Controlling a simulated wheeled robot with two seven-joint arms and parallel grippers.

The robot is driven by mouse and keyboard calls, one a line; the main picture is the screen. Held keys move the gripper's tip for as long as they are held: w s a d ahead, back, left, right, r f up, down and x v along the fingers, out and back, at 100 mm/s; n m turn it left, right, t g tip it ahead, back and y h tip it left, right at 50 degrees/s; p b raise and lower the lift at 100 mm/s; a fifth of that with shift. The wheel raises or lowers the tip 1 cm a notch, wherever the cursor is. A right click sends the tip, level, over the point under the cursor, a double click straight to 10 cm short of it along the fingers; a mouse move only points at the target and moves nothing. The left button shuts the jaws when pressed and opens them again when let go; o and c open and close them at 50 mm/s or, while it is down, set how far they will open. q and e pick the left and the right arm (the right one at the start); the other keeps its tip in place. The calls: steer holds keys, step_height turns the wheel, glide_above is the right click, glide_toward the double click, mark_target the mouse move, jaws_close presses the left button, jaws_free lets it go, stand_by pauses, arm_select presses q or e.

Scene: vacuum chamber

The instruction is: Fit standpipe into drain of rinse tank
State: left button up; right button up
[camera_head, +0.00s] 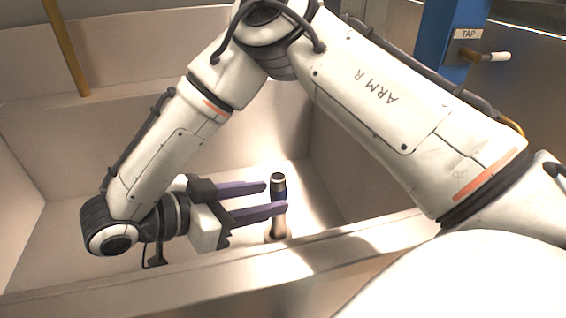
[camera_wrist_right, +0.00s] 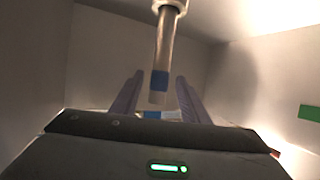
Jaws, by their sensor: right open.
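The standpipe (camera_head: 278,181) stands about upright in the rinse tank, with a dark upper end, a blue band and a tan lower part. Its foot is near the tank's front rim (camera_head: 210,280). My right gripper (camera_head: 276,198) is open, with its two purple fingers at the pipe's upper part. The nearer finger crosses in front of the pipe. In the right wrist view the standpipe (camera_wrist_right: 163,50) shows between the spread fingers (camera_wrist_right: 157,92), with gaps on both sides. A pale collar (camera_wrist_right: 170,4) surrounds its far end. The drain is not clearly visible. My left gripper is out of view.
A brown rod (camera_head: 66,50) rises at the back left. Tank walls enclose my right gripper. The tank floor left of the pipe looks clear.

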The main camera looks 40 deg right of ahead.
steer(key=shift+p+v, duration=0.3)
steer(key=shift+v, duration=1.95)
steer(key=shift+r, duration=0.1)
